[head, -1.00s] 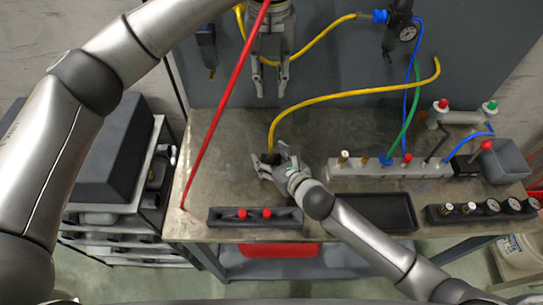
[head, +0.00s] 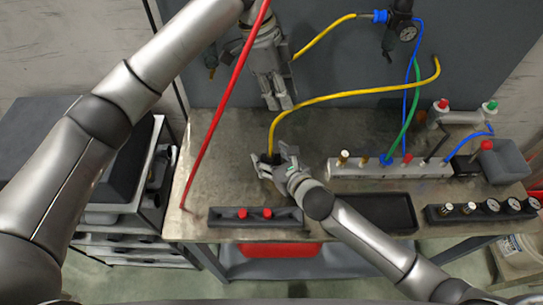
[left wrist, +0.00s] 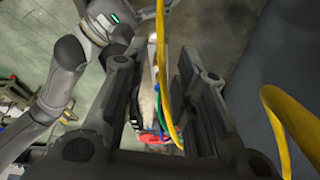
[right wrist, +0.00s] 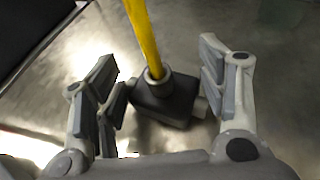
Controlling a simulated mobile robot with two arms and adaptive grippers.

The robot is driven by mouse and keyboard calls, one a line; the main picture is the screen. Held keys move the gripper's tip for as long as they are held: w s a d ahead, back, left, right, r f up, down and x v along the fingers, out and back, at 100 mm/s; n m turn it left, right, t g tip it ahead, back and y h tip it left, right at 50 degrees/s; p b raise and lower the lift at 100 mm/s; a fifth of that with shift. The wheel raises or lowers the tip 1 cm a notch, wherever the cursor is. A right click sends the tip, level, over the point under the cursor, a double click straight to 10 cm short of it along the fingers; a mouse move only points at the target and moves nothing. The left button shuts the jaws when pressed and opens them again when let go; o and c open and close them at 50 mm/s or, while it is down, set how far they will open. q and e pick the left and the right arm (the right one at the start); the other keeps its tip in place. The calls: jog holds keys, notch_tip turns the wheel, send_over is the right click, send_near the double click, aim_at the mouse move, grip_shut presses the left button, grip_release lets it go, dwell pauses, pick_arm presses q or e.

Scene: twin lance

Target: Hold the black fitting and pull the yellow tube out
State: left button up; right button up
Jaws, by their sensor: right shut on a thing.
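The black fitting (right wrist: 165,98) sits on the metal bench in the right wrist view, with the yellow tube (right wrist: 143,40) standing up out of its collar. In the head view the yellow tube (head: 345,95) rises from it and curves right to a free-looking end near the back panel. My right gripper (head: 275,160) is shut on the fitting, its fingers on either side of it in the right wrist view (right wrist: 160,85). My left gripper (head: 279,104) is above, close to the lower tube; its fingers (left wrist: 163,85) are apart, with yellow tube showing between them in the left wrist view.
A valve manifold (head: 390,170) with blue and green hoses stands right of the fitting. A dark tray (head: 372,212) and a block with red knobs (head: 255,215) lie along the front. A red hose (head: 215,125) slants down at the left. A second yellow hose (head: 325,36) hangs behind.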

pick_arm(q)
jog(key=f+n+h, duration=0.1)
jog(key=n, duration=0.4)
jog(key=a+f+n+h, duration=0.1)
jog(key=n, duration=0.3)
jog(key=a+f+n, duration=0.1)
jog(key=f+n, duration=0.1)
jog(key=n, duration=0.3)
jog(key=shift+s+f+n+h, duration=0.1)
jog(key=shift+s+n+h, duration=0.05)
jog(key=shift+n+h, duration=0.2)
jog(key=a+f+n+t+h, duration=0.1)
jog(key=a+f+n+h, duration=0.15)
jog(key=n, duration=0.95)
jog(key=a+f+n+h, duration=0.1)
jog(key=a+f+n, duration=0.3)
jog(key=n, duration=0.9)
jog(key=shift+m, duration=0.25)
jog(key=shift+x, duration=4.3)
jog(key=shift+s+r, duration=0.1)
jog(key=shift+s, duration=0.1)
jog(key=shift+c, duration=0.3)
grip_shut()
